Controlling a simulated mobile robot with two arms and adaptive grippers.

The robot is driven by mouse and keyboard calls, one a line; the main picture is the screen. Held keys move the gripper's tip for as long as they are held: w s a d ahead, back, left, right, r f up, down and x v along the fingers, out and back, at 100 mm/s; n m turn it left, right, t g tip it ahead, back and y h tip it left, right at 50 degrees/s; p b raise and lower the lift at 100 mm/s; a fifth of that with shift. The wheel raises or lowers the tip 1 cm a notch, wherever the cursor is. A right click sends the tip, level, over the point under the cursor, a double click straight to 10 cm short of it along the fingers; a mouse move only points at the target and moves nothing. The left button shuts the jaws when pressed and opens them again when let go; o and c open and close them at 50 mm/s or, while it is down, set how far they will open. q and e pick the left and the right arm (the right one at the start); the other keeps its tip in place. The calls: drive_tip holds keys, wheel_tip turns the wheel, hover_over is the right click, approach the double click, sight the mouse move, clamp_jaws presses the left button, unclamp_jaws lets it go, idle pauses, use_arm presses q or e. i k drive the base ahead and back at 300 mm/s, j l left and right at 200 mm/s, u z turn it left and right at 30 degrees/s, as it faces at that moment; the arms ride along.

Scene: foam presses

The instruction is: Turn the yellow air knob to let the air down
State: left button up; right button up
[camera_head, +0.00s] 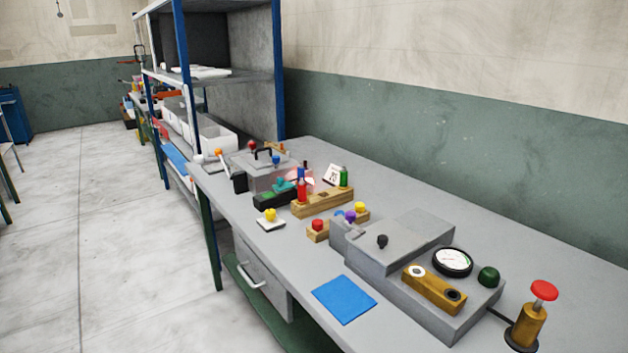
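Two small yellow knobs show on the grey workbench. One yellow knob (270,214) sits on a small white plate near the front edge. Another yellow knob (359,208) is on a wooden block beside a purple knob and a red one. I cannot tell from this view which of them is the air knob. A grey press (402,243) stands at the right with a black-rimmed round gauge (452,262) and a dark green knob (488,276) on its base. Neither of my grippers is in view.
A brass cylinder with a red top (543,291) stands at the bench's right. A blue mat (344,299) lies by the front edge. Another grey device (268,176) and a wooden rack (322,204) with bottles stand farther back. Shelving rises behind; the floor at left is clear.

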sight(270, 215)
drive_tip(key=i+l+u, duration=0.1)
drive_tip(key=l, duration=0.45)
drive_tip(key=i+j, duration=0.3)
drive_tip(key=j, duration=0.25)
drive_tip(key=i+j+z, duration=0.35)
drive_tip(key=j+z, duration=0.2)
drive_tip(key=j, duration=0.2)
drive_tip(key=i+j+z, duration=0.1)
drive_tip(key=j+z, duration=0.15)
drive_tip(key=j, duration=0.15)
